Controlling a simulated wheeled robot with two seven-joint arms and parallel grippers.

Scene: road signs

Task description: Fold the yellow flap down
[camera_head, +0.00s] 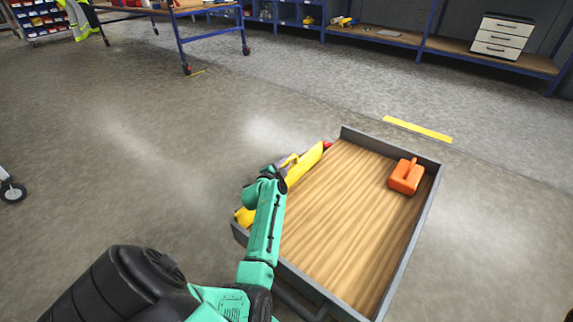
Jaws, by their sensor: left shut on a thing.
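The yellow flap (307,163) is a long yellow piece along the left side of a wood-floored tray with grey walls (436,190). Its near end also shows at the tray's near left corner, and a small red part (327,145) sits at its far end. My left gripper (288,165) is at the flap's middle, shut on it. The green arm and wrist hide the middle of the flap and the fingertips, so the exact grip is hard to see. My right gripper is not in view.
An orange block-like object with a handle (406,177) stands in the tray's far right corner. The rest of the wooden floor is bare. A yellow floor stripe (418,129) lies beyond the tray.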

